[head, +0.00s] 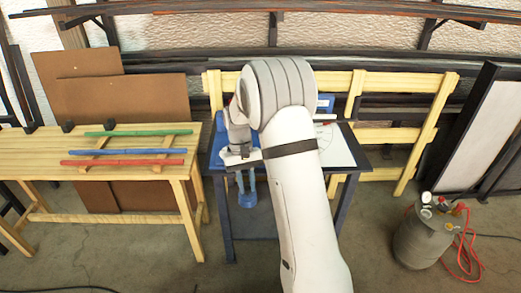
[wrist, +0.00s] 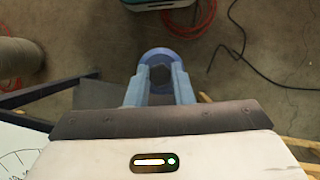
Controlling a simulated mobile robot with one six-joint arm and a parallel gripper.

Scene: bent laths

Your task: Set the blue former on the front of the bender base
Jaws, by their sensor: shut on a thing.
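My gripper (head: 246,190) hangs in front of the dark table, its light-blue fingers pointing down. It is shut on the blue former (head: 247,202), a round piece at the fingertips, which looks clear of any surface. In the wrist view the former (wrist: 160,53) is a blue ring around a dark centre between the two fingers of the gripper (wrist: 158,80). Blue parts on the table (head: 219,122) show left of my arm, and another blue part (head: 325,102) shows to its right. They may belong to the bender base, but my arm covers most of that area.
A white sheet with an angle scale (head: 337,146) lies on the dark table's right side. A wooden bench (head: 100,150) at left bears green, blue and red laths. A grey gas bottle (head: 424,236) with a red hose stands on the floor at right. Front floor is partly free.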

